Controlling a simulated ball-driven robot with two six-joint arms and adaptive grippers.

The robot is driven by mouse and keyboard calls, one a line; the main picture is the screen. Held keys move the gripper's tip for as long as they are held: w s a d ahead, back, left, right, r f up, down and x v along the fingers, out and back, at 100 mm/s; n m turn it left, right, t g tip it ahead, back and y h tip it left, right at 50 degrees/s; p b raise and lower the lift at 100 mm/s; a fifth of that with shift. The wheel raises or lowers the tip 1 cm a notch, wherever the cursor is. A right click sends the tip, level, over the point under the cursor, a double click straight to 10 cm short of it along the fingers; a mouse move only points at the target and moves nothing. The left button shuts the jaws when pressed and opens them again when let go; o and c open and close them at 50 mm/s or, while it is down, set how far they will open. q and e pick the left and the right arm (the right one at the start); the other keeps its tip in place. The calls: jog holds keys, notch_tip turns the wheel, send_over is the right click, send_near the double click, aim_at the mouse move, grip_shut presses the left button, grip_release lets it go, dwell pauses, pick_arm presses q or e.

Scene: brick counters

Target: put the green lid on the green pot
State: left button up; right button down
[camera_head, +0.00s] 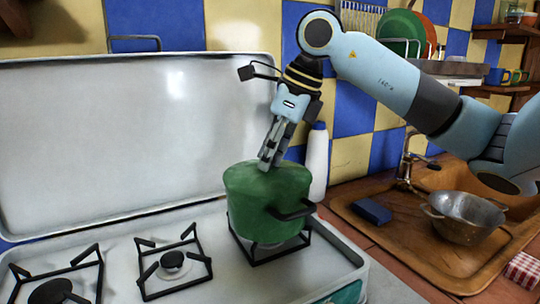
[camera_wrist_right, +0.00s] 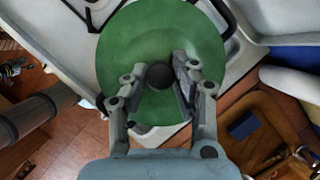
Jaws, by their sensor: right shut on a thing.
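The green pot (camera_head: 250,212) stands upright on the right burner of the stove, with a dark handle facing the front right. The green lid (camera_wrist_right: 195,30) is a round disc with a black knob (camera_wrist_right: 158,76). In the head view the lid (camera_head: 245,174) is over the pot's mouth and looks level; I see no clear gap between them. My right gripper (camera_head: 271,160) points down from above and is shut on the lid's knob; its fingers (camera_wrist_right: 160,78) stand on either side of the knob. The pot is mostly hidden under the lid in the wrist view. My left gripper is not in view.
The white stove (camera_head: 215,280) has free burners (camera_head: 172,262) at left and a raised back cover (camera_head: 120,140). A white bottle (camera_head: 316,165) stands close behind the pot at right. Farther right are a sink (camera_head: 440,270), a metal colander (camera_head: 466,215) and a blue sponge (camera_head: 372,211).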

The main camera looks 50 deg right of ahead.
dwell(0.4)
jog(key=c, duration=1)
grip_release()
jog(key=shift+r, duration=0.25)
jog(key=shift+v, duration=5.75)
jog(key=shift+s, duration=0.15)
jog(key=shift+f, duration=0.1)
